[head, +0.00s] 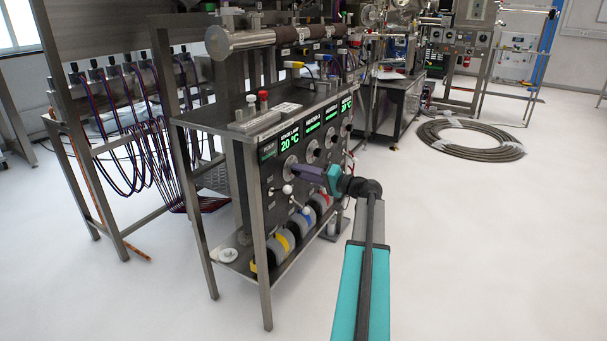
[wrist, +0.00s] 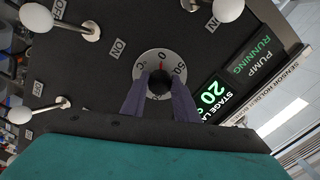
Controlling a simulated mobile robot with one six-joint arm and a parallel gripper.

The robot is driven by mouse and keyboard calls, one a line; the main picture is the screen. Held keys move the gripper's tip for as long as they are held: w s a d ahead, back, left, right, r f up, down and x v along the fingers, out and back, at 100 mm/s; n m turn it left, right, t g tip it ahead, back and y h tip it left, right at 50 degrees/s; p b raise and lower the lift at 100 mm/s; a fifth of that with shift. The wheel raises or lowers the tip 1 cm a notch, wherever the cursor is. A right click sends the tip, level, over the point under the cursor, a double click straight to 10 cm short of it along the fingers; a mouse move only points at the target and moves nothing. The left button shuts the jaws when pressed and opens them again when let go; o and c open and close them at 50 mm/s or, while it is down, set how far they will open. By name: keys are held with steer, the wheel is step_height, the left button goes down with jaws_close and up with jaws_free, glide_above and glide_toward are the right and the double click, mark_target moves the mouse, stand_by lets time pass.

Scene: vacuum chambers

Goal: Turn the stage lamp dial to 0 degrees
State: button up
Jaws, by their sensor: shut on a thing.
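The stage lamp dial (wrist: 156,57) is a pale round scale with a dark centre knob on a black panel. In the head view my gripper (head: 297,169) reaches the dial (head: 291,161) from the right. The green stage lamp display (head: 290,142) above it reads 20 °C; it also shows in the wrist view (wrist: 212,95).
White ball-ended levers (wrist: 90,33) with ON and OFF labels stick out of the panel near the dial. More dials (head: 313,150) sit to the right in the head view. The floor (head: 460,240) at right is clear.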

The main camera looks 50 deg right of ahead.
steer(key=shift+d, duration=0.15)
steer(key=o, duration=1.1)
steer(key=shift+c, duration=0.2)
steer(key=shift+s, duration=0.1)
steer(key=p+v, duration=0.2)
steer(key=v, duration=1.1)
steer(key=shift+s, duration=0.35)
steer(key=shift+s+f, duration=0.1)
